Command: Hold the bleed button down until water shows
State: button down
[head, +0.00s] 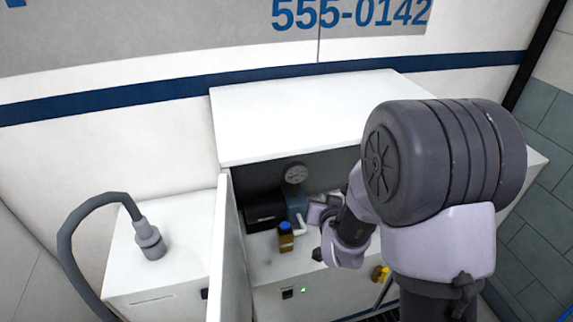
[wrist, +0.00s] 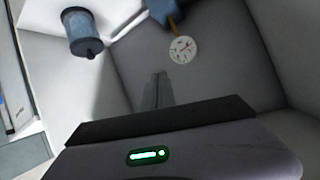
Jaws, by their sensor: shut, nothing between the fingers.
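I cannot make out the bleed button for certain in either view, and no water shows. A round white-faced gauge (head: 295,173) stands on a blue fitting (head: 296,203) inside the open cabinet. My gripper (head: 316,212) reaches into the cabinet just right of the blue fitting. Its narrow fingers (wrist: 157,80) are together, with nothing between them. Contact with the fitting cannot be told.
An amber bottle (head: 286,238) with a blue cap and a black box (head: 263,214) stand left of my gripper. The white cabinet top (head: 300,115) overhangs them. An open white door (head: 232,262) borders the left side. A grey hose (head: 72,230) rises farther left.

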jog(key=s+a+f+n+t+y+p, duration=0.1)
jog(key=s+a+f+n+y+p, duration=0.1)
jog(key=f, duration=0.3)
jog(key=s+a+f+n+t+y+p, duration=0.1)
jog(key=s+a+f+n+y+p, duration=0.1)
jog(key=a+f, duration=0.3)
jog(key=shift+s+a+f+n+p, duration=0.15)
jog(key=shift+s+f+n+p, duration=0.2)
jog(key=shift+n, duration=0.35)
jog(key=shift+w, duration=0.1)
send_over(285, 226)
jog(key=s, duration=0.2)
notch_tip(285, 226, down, 2)
jog(key=f, duration=0.1)
jog(key=f+b, duration=0.1)
jog(key=f, duration=0.1)
jog(key=shift+w+d+f, duration=0.1)
jog(key=shift+d, duration=0.25)
jog(key=shift+f+b, duration=0.35)
jog(key=shift+f, duration=0.2)
